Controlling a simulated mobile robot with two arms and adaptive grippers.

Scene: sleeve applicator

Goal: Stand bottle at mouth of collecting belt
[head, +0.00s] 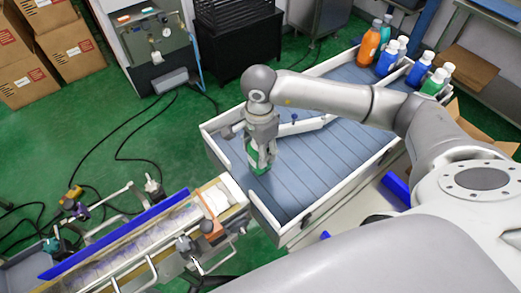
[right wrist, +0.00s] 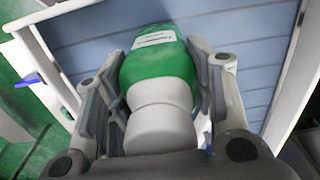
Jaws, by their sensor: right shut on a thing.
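The collecting belt (head: 335,152) is a blue slatted surface between white side walls. My right gripper (head: 262,158) is over its near left end, close to the white corner by the conveyor. It is shut on a green bottle (head: 252,153), which looks upright; I cannot tell whether its base touches the slats. In the right wrist view the bottle (right wrist: 160,62) shows its green body, a pale label and a white cap (right wrist: 160,128) between the fingers. My left gripper is not in view.
Several bottles, orange (head: 369,46), blue (head: 387,59) and green (head: 434,83), stand at the belt's far end. A narrow conveyor with a blue rail (head: 115,235) ends at the lower left of the belt. A white divider (head: 300,126) crosses the belt. Cardboard boxes (head: 75,50) are at the back left.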

